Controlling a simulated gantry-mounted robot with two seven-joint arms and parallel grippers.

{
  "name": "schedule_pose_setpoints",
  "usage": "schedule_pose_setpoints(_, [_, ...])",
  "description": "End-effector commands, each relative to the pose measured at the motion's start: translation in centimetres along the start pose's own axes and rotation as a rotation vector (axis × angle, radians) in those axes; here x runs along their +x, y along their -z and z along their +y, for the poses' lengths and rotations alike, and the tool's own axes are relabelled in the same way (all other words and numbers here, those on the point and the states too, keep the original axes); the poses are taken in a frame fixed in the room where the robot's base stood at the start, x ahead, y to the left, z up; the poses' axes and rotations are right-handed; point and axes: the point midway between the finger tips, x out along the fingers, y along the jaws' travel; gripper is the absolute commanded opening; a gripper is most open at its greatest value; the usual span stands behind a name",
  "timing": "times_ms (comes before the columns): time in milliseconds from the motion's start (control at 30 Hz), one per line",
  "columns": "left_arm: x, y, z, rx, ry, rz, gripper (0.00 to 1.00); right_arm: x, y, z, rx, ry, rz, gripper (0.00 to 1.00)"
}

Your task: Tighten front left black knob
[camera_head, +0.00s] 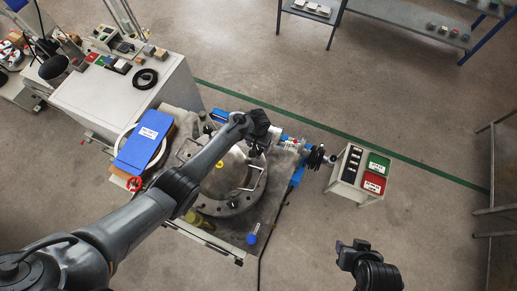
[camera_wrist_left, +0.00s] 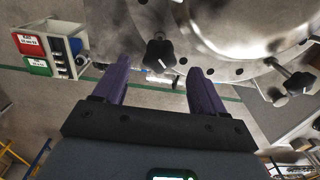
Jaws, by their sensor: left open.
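A steel round vessel (camera_head: 245,180) with a bolted flange stands on a metal bench in the head view. My left gripper (camera_head: 258,146) is over its far edge. In the left wrist view, my left gripper (camera_wrist_left: 160,72) is open, with its two purple fingers pointing at the flange. A black star-shaped knob (camera_wrist_left: 159,54) shows in the gap between the fingertips; whether they touch it cannot be told. A second black knob (camera_wrist_left: 299,83) is farther right on the rim. My right gripper (camera_head: 353,248) is at lower right, away from the bench; its jaw opening is unclear.
A blue case (camera_head: 143,142) lies left of the vessel, beside a white cabinet (camera_head: 125,95). A blue-capped bottle (camera_head: 252,238) stands near the bench's front edge. Open floor lies right.

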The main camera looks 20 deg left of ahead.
Motion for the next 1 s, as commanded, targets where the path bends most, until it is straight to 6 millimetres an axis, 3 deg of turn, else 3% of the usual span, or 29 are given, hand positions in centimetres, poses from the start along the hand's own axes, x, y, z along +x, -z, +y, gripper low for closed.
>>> schedule_pose_setpoints(100, [2.0,0.0,-0.1,0.0,0.002,-0.001,0.71,0.8,-0.3,0.0,-0.001,-0.001,0.0,0.43])
schedule_pose_setpoints(300, [3.7,0.0,0.0,0.0,0.0,0.001,0.71,1.5,-0.5,0.1,-0.005,-0.004,0.0,0.43])
schedule_pose_setpoints(700, [4.1,0.0,0.0,0.001,0.0,0.002,0.71,1.6,-0.5,0.2,-0.008,-0.007,0.0,0.43])
schedule_pose_setpoints(1000, [4.1,0.0,0.0,0.001,0.0,0.002,0.27,1.6,-0.5,0.1,-0.004,-0.004,0.001,0.43])
